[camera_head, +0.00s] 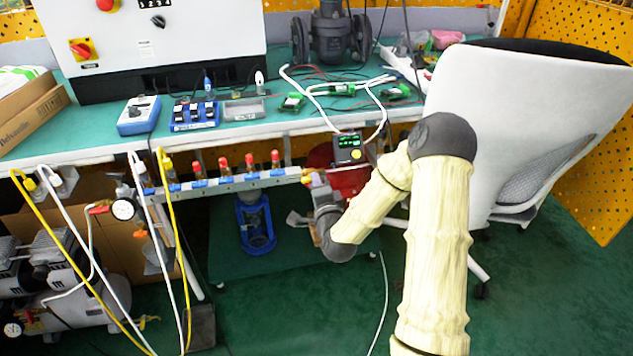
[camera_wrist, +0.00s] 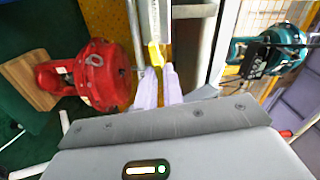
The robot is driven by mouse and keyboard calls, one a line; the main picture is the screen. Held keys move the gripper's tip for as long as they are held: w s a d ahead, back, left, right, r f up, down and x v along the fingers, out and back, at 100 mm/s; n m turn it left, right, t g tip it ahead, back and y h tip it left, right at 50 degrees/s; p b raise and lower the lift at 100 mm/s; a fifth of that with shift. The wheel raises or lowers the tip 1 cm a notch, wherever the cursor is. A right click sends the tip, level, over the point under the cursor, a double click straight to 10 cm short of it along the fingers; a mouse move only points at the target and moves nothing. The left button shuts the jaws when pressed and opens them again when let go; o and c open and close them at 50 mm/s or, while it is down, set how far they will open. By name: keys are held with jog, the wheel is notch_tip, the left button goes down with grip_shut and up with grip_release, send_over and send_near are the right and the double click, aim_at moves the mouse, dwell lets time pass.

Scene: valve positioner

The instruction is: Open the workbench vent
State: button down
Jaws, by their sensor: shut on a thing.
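A metal manifold rail (camera_head: 235,182) with several red-topped fittings and blue parts runs along the bench's front edge. A small yellow handle (camera_head: 306,173), which looks like the vent, sits at its right end. My gripper (camera_head: 311,181) reaches this end from the right. In the wrist view, the pale lilac fingers of my gripper (camera_wrist: 158,70) are on both sides of the yellow handle (camera_wrist: 155,55) and shut on it. The handle's far side and its exact turn are hard to make out. In the head view my wrist partly hides the grip.
The green workbench (camera_head: 255,119) holds tools and a white control cabinet (camera_head: 160,35). A red actuator (camera_wrist: 90,75) stands below, close to my gripper. A white chair (camera_head: 520,110) stands close on the right. Hoses and a compressor (camera_head: 60,290) are at left.

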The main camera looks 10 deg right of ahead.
jog(key=shift+d+f+m, duration=0.15)
jog(key=shift+m, duration=0.95)
jog(key=c, duration=1.5)
grip_release()
jog(key=s+p, duration=0.2)
jog(key=s, duration=0.1)
jog(key=s+p, duration=0.1)
jog(key=s, duration=0.2)
jog(key=s+p, duration=0.2)
jog(key=s, duration=0.1)
jog(key=shift+s+r+p, duration=0.15)
jog(key=shift+r+p, duration=0.1)
jog(key=shift+p, duration=0.1)
jog(key=shift+s+p, duration=0.15)
jog(key=shift+p, duration=0.3)
